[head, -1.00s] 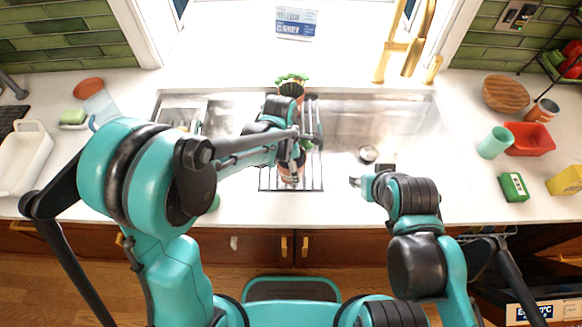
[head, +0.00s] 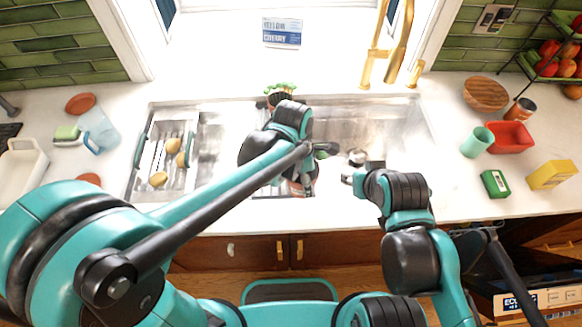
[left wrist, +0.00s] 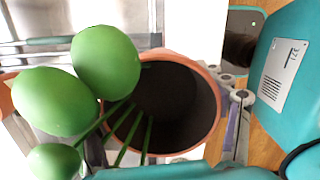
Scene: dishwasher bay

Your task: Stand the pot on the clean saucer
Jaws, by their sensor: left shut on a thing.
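The terracotta pot (head: 301,187) is at the front edge of the sink, mostly hidden under my left arm. In the left wrist view its orange rim (left wrist: 213,100) and dark inside show, with green stems and rounded leaves (left wrist: 104,60) coming out. My left gripper (head: 304,170) is shut on the pot; its fingers are largely hidden. Two terracotta saucers lie on the left counter: one at the back (head: 80,103), one nearer the front (head: 88,180), partly hidden by my left arm. I cannot tell which is clean. My right gripper (head: 347,178) is over the sink's right part, its opening unclear.
A colander (head: 143,178) with several potatoes sits in the sink's left side. A blue jug (head: 100,130) and a sponge on a dish (head: 67,133) stand near the saucers. A tap (head: 385,55) rises at back right.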

